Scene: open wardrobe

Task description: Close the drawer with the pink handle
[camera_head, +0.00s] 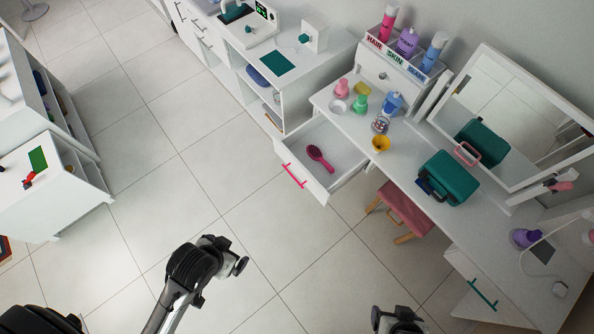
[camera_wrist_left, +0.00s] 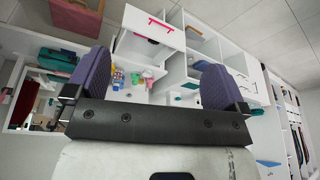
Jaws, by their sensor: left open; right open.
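The drawer (camera_head: 336,148) with the pink handle (camera_head: 294,176) stands pulled out from the white vanity, with a pink hairbrush (camera_head: 320,158) inside. In the left wrist view the scene is upside down; the drawer front (camera_wrist_left: 140,30) and pink handle (camera_wrist_left: 155,22) show near the top. My left gripper (camera_wrist_left: 153,72) is open and empty, fingers spread, with the vanity beyond them. In the head view my left arm reaches in at the lower left, apart from the drawer. My right gripper (camera_head: 393,318) is at the bottom edge, partly cut off, open and away from the drawer.
Bottles, cups and a green case (camera_head: 448,177) stand on the vanity top. A pink stool (camera_head: 404,208) is under it, right of the drawer. A teal-handled door (camera_head: 482,292) is at lower right. Tiled floor (camera_head: 240,200) before the drawer is clear.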

